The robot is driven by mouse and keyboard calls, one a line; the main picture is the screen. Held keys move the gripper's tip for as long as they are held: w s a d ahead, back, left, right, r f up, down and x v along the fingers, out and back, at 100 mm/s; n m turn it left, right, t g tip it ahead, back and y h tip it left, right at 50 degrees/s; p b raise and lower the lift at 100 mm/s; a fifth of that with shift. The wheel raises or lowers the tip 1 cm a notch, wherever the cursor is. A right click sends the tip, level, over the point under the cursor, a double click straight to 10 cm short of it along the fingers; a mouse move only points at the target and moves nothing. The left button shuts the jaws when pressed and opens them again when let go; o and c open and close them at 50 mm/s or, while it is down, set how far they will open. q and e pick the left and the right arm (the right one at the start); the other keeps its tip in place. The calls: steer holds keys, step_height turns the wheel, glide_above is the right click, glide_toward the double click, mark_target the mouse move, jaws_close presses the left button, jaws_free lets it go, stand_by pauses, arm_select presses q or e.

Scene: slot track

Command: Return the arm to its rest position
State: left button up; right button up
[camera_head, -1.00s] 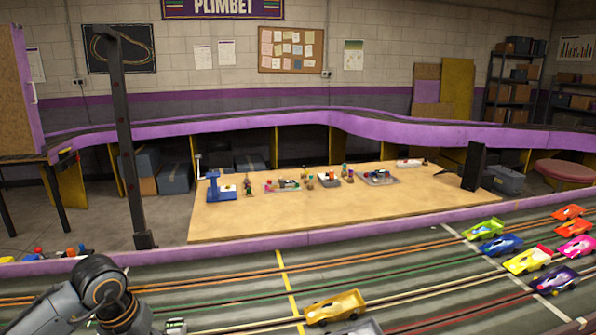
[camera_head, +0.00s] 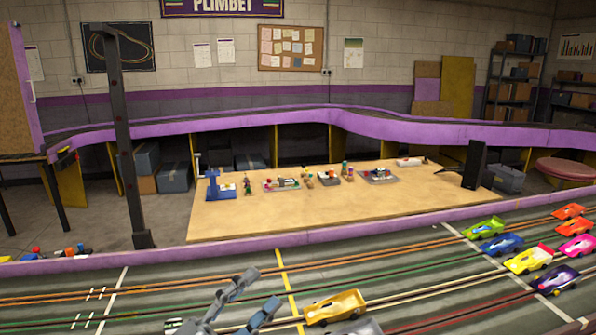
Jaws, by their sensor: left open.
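My left gripper (camera_head: 261,288) shows at the bottom of the head view, left of the middle, over the near slot track (camera_head: 150,290). Its two grey-blue fingers are spread apart, with only track visible between them. The rest of my left arm is cut off by the lower edge. My right gripper is not in view.
A grey car (camera_head: 360,327) is partly cut off below the gold one. Several coloured cars (camera_head: 528,259) stand at the right. A purple wall (camera_head: 330,235) edges the track, with a wooden table (camera_head: 290,222) behind it. A dark post (camera_head: 122,140) stands at left.

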arm_select(q)
steer(key=w+a+f+n+t+y, duration=0.2)
steer(key=a+f+n+t+y, duration=0.4)
steer(key=a+n+y, duration=0.75)
steer(key=s+a+f+n+g+y, duration=0.1)
steer(key=s+f+n+g+y, duration=0.15)
steer(key=f+n, duration=0.2)
steer(key=s+a+f+n+g+y, duration=0.1)
steer(key=f+n+g+y, duration=0.15)
steer(key=f, duration=0.35)
steer(key=s+d+f+n+g+h, duration=0.1)
steer(key=s+f+g, duration=0.6)
steer(key=s, duration=0.4)
steer(key=s+d+f+n+g+h, duration=0.1)
steer(key=s+f+n+g, duration=0.1)
steer(key=s+f+g, duration=0.55)
steer(key=s+f+t, duration=0.1)
steer(key=s+f, duration=0.1)
steer(key=f, duration=1.2)
steer(key=s+f, duration=0.2)
steer(key=f, duration=1.1)
steer(key=s+a+f+g, duration=0.1)
steer(key=s+a+f, duration=0.2)
steer(key=s+f, duration=1.3)
steer(key=shift+s+a+f+m, duration=0.2)
steer(key=shift+s+f+m, duration=0.05)
steer(key=shift+s+m, duration=0.2)
steer(key=shift+y, duration=0.25)
